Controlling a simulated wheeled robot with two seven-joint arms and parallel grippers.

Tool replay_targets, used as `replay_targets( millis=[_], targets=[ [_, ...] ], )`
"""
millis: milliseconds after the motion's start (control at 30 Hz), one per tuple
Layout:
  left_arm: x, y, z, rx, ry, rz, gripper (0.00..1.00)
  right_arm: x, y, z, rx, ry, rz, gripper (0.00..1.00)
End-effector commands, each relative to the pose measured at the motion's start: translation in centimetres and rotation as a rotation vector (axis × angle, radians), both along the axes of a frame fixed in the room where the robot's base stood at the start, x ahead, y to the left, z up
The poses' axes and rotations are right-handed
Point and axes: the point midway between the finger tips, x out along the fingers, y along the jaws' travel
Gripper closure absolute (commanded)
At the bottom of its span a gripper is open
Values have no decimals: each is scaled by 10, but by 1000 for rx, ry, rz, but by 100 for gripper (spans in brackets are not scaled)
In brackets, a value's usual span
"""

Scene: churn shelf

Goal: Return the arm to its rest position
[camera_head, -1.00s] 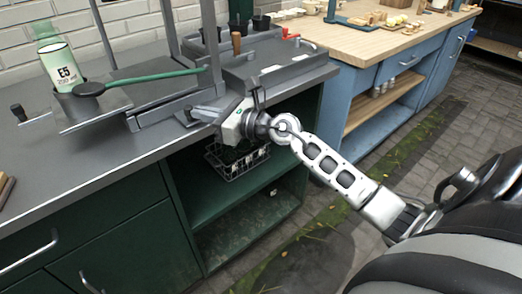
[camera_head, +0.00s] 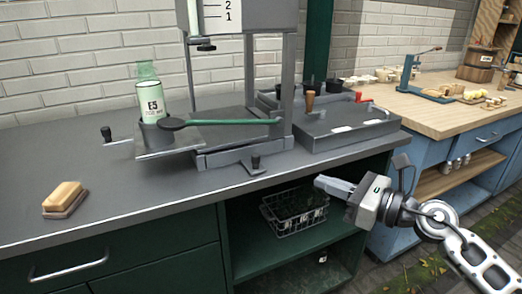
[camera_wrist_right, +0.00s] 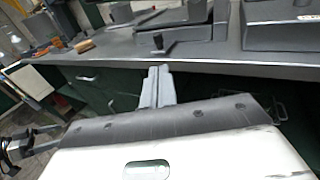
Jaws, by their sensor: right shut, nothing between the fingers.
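My right gripper (camera_head: 326,185) is in front of the dark counter's front edge, over the open shelf bay. Its fingers are together and empty, pointing left in the head view. In the right wrist view the closed fingers (camera_wrist_right: 157,85) point toward the counter's edge, apart from it. My right arm comes in from the lower right of the head view.
A wire basket (camera_head: 295,212) sits on the shelf below. A wooden-topped blue bench (camera_head: 440,115) is at right.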

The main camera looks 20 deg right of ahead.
Motion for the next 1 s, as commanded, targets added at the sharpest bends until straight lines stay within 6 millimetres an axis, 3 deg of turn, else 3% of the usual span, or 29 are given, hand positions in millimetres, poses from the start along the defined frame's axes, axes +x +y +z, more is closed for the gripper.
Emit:
replay_targets(
  millis=[167, 267, 367, 433, 533, 600, 700, 767, 800, 900, 1000],
  targets=[
    [-1, 0, 2, 1, 1, -1, 2, -2, 4, -1, 77, 21, -3, 100],
    [-1, 0, 9, 2, 2, -1, 2, -9, 16, -7, 360, 105, -25, 100],
    [-2, 0, 16, 9, 9, -2, 2, -19, 29, -24, 863, 273, -96, 100],
    [-3, 1, 20, 14, 17, -3, 2, -30, 37, -48, 1292, 436, -189, 100],
    [-5, 2, 20, 25, 36, -3, 2, -55, 59, -99, 1892, 690, -375, 100],
    [-6, 3, 20, 32, 46, -4, 2, -78, 84, -133, 2250, 858, -530, 100],
    [-5, 3, 21, 39, 46, -3, 2, -107, 120, -166, 2595, 1037, -724, 100],
    [-3, 4, 22, 43, 44, -4, 2, -122, 139, -177, 2732, 1118, -821, 100],
    [-2, 4, 22, 45, 42, -4, 2, -129, 150, -182, -2781, -1152, 865, 100],
    [0, 5, 22, 48, 42, -4, 2, -142, 167, -189, -2638, -1116, 873, 100],
    [0, 5, 21, 49, 42, -4, 2, -145, 171, -191, -2601, -1106, 873, 100]
  ],
)
